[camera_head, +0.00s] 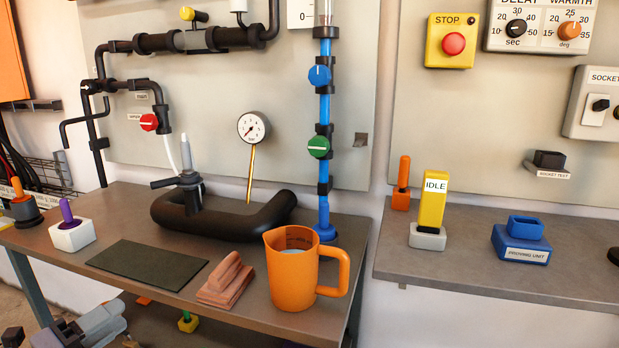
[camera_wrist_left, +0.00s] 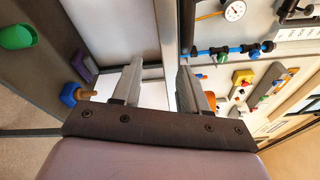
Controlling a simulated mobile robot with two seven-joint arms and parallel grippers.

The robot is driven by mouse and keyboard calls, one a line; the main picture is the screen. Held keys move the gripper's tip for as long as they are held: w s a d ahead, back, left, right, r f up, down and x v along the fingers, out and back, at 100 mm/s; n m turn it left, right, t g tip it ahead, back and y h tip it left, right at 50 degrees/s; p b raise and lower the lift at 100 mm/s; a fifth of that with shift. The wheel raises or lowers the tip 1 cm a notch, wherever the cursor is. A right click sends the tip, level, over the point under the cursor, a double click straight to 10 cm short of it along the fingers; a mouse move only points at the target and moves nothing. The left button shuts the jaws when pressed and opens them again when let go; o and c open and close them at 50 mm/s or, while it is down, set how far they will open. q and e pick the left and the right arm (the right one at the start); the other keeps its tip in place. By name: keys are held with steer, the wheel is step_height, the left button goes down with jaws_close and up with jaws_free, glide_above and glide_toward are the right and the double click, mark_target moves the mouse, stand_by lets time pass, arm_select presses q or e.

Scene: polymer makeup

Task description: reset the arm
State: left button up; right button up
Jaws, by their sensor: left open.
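My left gripper (camera_head: 92,324) is at the bottom left of the head view, low and in front of the table's left part, partly cut off by the frame edge. In the left wrist view the gripper (camera_wrist_left: 158,82) has its two grey fingers apart, with nothing between them. It touches none of the objects on the table. My right gripper does not show.
The table (camera_head: 225,290) carries an orange jug (camera_head: 289,272), a pinkish-brown block (camera_head: 225,280), a dark mat (camera_head: 147,265) and a white holder with a purple peg (camera_head: 70,232). Black pipework and a gauge (camera_head: 253,127) stand behind. A shelf (camera_head: 480,260) is at right.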

arm_select(q)
steer(key=s+f+n+g+y, duration=0.7)
steer(key=s+f+n, duration=1)
steer(key=f, duration=0.4)
steer(key=s+d+f+n+t+h, duration=0.15)
steer(key=d+n, duration=0.65)
steer(key=d, duration=0.8)
step_height(320, 180, up, 11)
steer(key=s+a+p, duration=0.1)
steer(key=p, duration=1.2)
steer(key=shift+s+a+y+p, duration=0.2)
steer(key=shift+s+y+p, duration=0.1)
steer(key=shift+s+y, duration=0.05)
steer(key=shift+r, duration=0.15)
